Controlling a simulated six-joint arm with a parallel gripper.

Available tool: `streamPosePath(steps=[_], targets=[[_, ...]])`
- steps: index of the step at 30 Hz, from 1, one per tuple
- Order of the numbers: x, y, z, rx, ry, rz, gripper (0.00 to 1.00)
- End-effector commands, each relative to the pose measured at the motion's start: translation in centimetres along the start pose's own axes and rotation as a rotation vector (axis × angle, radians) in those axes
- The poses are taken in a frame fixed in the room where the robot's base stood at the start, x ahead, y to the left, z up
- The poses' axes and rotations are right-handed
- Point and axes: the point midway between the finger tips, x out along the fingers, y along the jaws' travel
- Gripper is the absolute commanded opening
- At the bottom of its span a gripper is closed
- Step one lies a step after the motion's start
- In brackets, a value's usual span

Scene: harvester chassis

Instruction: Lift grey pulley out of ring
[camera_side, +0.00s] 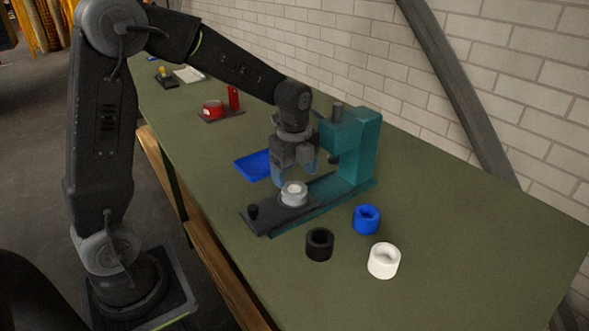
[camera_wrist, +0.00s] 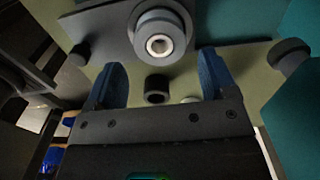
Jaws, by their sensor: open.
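The grey pulley (camera_side: 294,187) sits upright in a ring (camera_side: 293,200) on the dark fixture plate (camera_side: 268,210). In the wrist view the light pulley (camera_wrist: 160,35), with its centre hole, shows at top centre inside the blue-grey ring (camera_wrist: 176,19). My gripper (camera_side: 293,176) is above the pulley, with its blue fingers pointing down, open and empty. In the wrist view its two fingers (camera_wrist: 162,72) stand wide apart. The pulley appears just beyond the gap between them, not touching either finger.
A teal press (camera_side: 357,150) rises at the right end of the plate, close to my gripper. A black knob (camera_side: 253,211) stands at the plate's left end. Black (camera_side: 319,244), blue (camera_side: 367,219) and white (camera_side: 384,261) rings lie in front. A blue tray (camera_side: 252,165) lies behind.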

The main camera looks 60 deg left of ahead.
Motion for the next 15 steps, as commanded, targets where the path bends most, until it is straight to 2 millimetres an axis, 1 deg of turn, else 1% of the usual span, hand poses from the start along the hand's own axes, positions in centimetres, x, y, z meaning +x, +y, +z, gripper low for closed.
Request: streamPosePath(steps=[6, 15], targets=[[0.06, 0.02, 0.0, 0.0, 0.0, 0.0, 0.78], [0.75, 0.02, 0.0, 0.0, 0.0, 0.001, 0.78]])
